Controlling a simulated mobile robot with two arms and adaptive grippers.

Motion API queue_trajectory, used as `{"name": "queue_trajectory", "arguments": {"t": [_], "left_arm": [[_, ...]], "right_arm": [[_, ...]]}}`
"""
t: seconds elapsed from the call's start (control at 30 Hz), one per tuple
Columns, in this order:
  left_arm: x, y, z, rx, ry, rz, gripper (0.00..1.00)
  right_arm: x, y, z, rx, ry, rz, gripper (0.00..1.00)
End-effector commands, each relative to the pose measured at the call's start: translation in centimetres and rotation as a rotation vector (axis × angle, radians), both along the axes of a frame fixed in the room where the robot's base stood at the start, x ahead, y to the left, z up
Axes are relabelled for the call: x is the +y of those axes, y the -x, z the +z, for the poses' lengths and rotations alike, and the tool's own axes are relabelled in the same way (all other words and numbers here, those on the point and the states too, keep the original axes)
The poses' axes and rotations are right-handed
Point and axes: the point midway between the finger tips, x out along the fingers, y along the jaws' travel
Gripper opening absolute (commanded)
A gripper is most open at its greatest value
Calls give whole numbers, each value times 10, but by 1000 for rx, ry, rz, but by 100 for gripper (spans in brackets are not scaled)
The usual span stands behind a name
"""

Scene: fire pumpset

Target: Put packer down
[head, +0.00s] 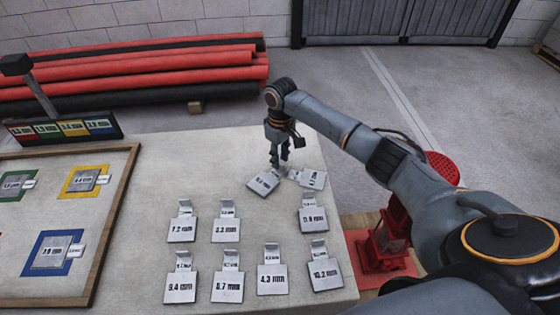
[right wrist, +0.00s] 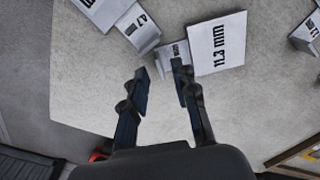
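My right gripper (head: 279,160) is low over the far part of the grey table. In the right wrist view its two fingers (right wrist: 161,80) stand apart with nothing between them. A grey metal packer (head: 263,183) lies flat on the table just below the fingertips; the wrist view shows it as the packer marked 11.3 mm (right wrist: 217,45), its small tab beside one fingertip. Another packer (head: 313,180) lies turned just to its right; it also shows in the wrist view (right wrist: 140,28). My left gripper is not in view.
Several labelled packers, such as 7.2 mm (head: 181,229) and 4.3 mm (head: 271,279), lie in rows nearer on the table (head: 200,160). A wood-framed board (head: 108,215) with coloured squares is at left. A red object (head: 385,245) stands beside the table's right edge.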

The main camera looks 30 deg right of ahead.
Motion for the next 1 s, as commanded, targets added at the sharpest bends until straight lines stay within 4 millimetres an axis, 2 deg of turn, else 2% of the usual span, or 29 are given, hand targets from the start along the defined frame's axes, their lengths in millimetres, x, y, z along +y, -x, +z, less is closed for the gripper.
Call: {"name": "queue_trajectory", "arguments": {"t": [0.2, 0.43, 0.63, 1.0], "left_arm": [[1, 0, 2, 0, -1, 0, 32], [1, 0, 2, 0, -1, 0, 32], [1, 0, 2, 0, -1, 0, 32], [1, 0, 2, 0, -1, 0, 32]], "right_arm": [[-1, -2, 50, -5, 0, 0, 28], [-1, -2, 89, -3, -1, 0, 28], [-2, -1, 101, -1, 0, 0, 28], [-2, -1, 101, 0, 0, 0, 28]]}}
